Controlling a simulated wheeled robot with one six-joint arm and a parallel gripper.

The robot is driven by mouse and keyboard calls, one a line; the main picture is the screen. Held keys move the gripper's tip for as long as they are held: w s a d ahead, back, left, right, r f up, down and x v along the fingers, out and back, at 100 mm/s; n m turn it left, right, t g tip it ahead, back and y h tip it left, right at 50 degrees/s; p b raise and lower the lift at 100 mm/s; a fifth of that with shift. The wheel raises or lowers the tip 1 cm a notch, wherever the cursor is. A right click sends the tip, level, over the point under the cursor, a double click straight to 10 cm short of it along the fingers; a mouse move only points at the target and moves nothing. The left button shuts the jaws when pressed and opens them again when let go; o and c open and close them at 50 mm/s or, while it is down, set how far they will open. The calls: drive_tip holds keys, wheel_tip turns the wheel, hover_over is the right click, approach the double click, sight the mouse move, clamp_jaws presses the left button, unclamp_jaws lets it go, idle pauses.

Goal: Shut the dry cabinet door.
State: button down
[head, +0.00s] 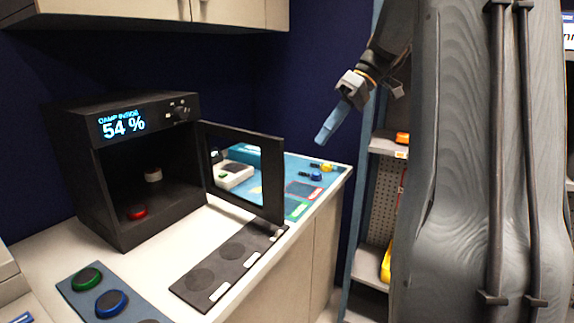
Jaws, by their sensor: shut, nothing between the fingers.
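The dry cabinet (100,196) is a black box on the white counter at left, with a lit display reading 54 %. Its door (276,180), a black frame around a clear pane, stands wide open to the right, hinged at the cabinet's right front edge. Inside the cabinet are a red-topped round item (137,212) and a small white-and-dark item (153,174). My gripper (326,136) is up and to the right of the door, apart from it, pointing down and left. Its blue fingers are shut and empty.
A dark mat (218,288) with round recesses lies in front of the cabinet. A blue-grey tray (75,284) holds green and blue round items. A blue mat with small items lies behind the door. Cupboards (150,14) overhang the counter. Shelves (372,252) stand at right.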

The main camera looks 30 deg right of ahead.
drive_tip(key=a+f+p, duration=0.4)
drive_tip(key=a+f, duration=0.3)
drive_tip(key=a, duration=0.2)
drive_tip(key=shift+s, duration=0.3)
drive_tip(key=shift+f, duration=0.1)
